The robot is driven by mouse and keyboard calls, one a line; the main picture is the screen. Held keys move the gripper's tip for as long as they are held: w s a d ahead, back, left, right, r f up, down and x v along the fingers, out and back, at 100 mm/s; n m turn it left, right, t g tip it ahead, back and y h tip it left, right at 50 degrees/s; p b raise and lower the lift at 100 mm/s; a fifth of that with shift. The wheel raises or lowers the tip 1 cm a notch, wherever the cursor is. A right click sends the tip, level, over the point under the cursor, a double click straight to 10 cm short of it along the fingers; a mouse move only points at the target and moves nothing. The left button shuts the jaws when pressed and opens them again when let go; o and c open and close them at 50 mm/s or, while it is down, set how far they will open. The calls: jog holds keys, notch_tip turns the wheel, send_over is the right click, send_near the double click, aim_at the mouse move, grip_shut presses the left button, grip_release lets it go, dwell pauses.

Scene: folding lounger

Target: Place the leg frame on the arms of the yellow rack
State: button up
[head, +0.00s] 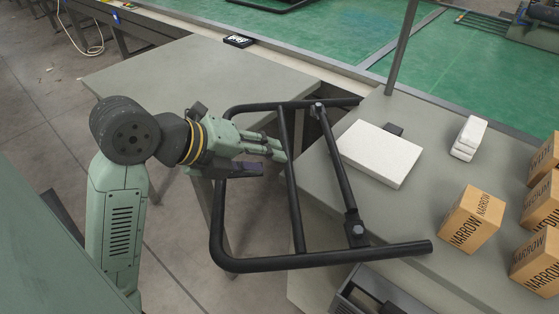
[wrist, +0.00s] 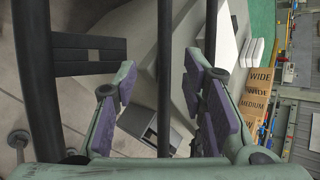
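The leg frame (head: 325,259) is a black tubular frame with a rounded loop, a crossbar and a bar with brackets. In the head view its right part lies over the grey table and its loop juts left over the gap between tables. My gripper (head: 284,151) is at the crossbar, inside the loop. In the wrist view, the fingers of my gripper (wrist: 160,78) are apart, with a black bar of the leg frame (wrist: 165,50) between them and gaps on both sides. I cannot make out the yellow rack in either view.
The right table (head: 415,215) bears a white slab (head: 379,153), small white blocks (head: 469,138) and several cardboard boxes (head: 472,219). A grey post (head: 403,45) rises at its back. A grey bin (head: 365,295) sits at the front. The left table (head: 180,80) is mostly bare.

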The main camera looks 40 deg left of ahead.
jog(key=x, duration=0.1)
jog(key=p+x, duration=0.1)
jog(key=x, duration=0.3)
jog(key=shift+w+a+r+p, duration=0.15)
jog(key=shift+w+p, duration=0.25)
jog(key=shift+w, duration=0.15)
jog(key=shift+c, duration=0.4)
grip_shut()
jog(key=shift+r, duration=0.1)
